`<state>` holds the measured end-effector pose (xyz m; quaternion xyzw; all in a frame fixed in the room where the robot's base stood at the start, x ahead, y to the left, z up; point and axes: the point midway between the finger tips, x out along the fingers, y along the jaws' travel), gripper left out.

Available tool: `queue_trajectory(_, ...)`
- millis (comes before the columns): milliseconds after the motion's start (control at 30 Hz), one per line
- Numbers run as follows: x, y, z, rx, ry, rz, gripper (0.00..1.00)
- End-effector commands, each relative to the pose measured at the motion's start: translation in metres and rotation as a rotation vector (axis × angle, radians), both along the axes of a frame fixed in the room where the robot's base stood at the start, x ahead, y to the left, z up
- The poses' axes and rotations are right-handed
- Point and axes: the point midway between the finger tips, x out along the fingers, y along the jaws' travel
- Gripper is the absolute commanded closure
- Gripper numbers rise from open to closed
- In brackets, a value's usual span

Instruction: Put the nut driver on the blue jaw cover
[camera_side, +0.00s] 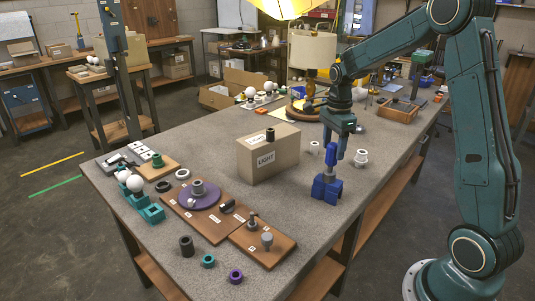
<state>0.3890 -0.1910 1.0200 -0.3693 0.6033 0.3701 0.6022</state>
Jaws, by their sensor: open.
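The blue jaw cover (327,189) is a small blue block with raised sides on the grey table, right of the cardboard box. A slim blue upright piece, which looks like the handle of the nut driver (330,155), stands directly above it, its lower end reaching down to the block. Whether it rests on the block or is just above it is too small to tell. My gripper (334,146) points down at the top of this piece, open, with its fingers close around or beside it. The fingers partly hide the upper end.
White fittings (361,158) stand to the right. Wooden boards (226,216) with parts lie at front left. A lamp (312,52) stands behind. Bare table lies in front.

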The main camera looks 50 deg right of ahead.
Motion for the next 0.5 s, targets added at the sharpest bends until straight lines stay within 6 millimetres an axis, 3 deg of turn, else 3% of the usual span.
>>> queue_trajectory(300, 0.000, 0.000, 0.051, -0.002, -0.004, 0.000, 0.46)
queue_trajectory(500, 0.000, 0.000, 0.068, 0.000, 0.000, 0.000, 0.46)
